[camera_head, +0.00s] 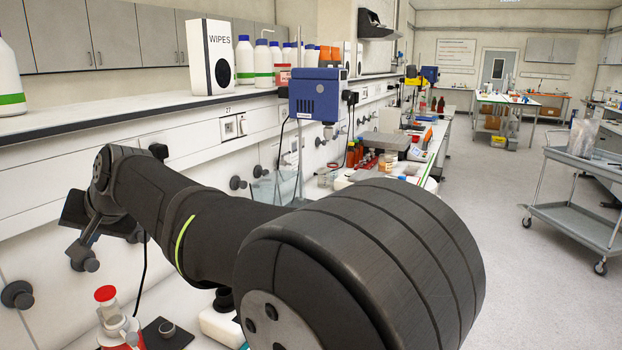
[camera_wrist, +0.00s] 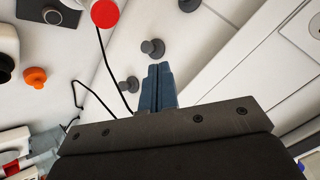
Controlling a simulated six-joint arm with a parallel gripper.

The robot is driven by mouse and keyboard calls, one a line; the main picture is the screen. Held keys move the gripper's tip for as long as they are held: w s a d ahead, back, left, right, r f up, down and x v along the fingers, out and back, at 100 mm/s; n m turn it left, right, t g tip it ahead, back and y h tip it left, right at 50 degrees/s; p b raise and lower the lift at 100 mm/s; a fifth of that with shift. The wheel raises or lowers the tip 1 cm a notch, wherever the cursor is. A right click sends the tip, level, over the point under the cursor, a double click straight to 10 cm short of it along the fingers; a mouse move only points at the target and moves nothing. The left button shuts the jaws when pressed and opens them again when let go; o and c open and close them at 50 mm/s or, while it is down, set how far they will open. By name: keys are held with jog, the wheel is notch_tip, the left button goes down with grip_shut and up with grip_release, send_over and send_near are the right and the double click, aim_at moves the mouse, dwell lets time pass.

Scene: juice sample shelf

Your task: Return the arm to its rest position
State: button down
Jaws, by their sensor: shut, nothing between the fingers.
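My arm crosses the head view, its big dark joint in the front and its forearm reaching to the left towards the wall below the shelf. In the wrist view my gripper (camera_wrist: 158,72) has its two blue fingers side by side, pressed together with nothing between them. The fingers point towards the pale wall panel and bench, apart from the grey knobs there. In the head view the fingers cannot be made out at the dark far end of my arm.
A red-capped bottle (camera_head: 106,294) stands below my forearm; a red cap (camera_wrist: 105,13) shows in the wrist view. The white shelf (camera_head: 110,108) holds a wipes box (camera_head: 209,58) and several bottles. A blue stirrer (camera_head: 314,95) stands beyond my arm. The right-hand floor is clear before a trolley (camera_head: 580,205).

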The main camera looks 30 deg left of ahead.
jog(key=shift+f, duration=0.1)
notch_tip(320, 180, down, 6)
jog(key=shift+d+r, duration=0.1)
jog(key=shift+r, duration=0.15)
notch_tip(320, 180, up, 6)
jog(key=s+d+f+n+t+h, duration=0.15)
jog(key=d+n+h, duration=0.45)
jog(key=d, duration=1)
jog(key=a+f+n+g+y, duration=0.1)
jog(key=a+f+g+y, duration=0.2)
jog(key=f, duration=0.4)
jog(key=shift+s+a+f+n+g, duration=0.35)
jog(key=shift+a+g, duration=0.4)
jog(key=shift+a, duration=0.65)
